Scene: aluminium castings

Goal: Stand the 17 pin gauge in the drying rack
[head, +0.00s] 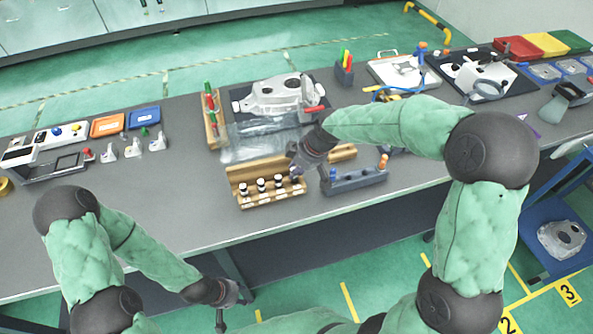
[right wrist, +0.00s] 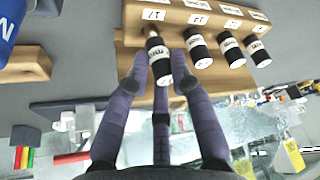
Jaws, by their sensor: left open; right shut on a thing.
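The 17 pin gauge (right wrist: 158,62) has a black handle with a white label. It sits at the end of the wooden gauge holder (right wrist: 205,12), by the number 17, in the right wrist view. My right gripper (right wrist: 162,82) is shut on its handle. In the head view my right gripper (head: 296,160) is at the right end of the holder (head: 268,199). A grey-blue block (head: 358,181) with blue and orange upright pieces stands right of the holder; I cannot tell whether it is the drying rack. My left gripper (head: 232,303) is open and empty, in front of the table.
Several other gauges (right wrist: 228,48) stand in the holder beside the held one. Behind it are a clear plastic sheet (head: 245,142) and an aluminium casting (head: 280,95). A wooden rack (head: 211,122) with red and green pieces stands behind left. The table's left front is clear.

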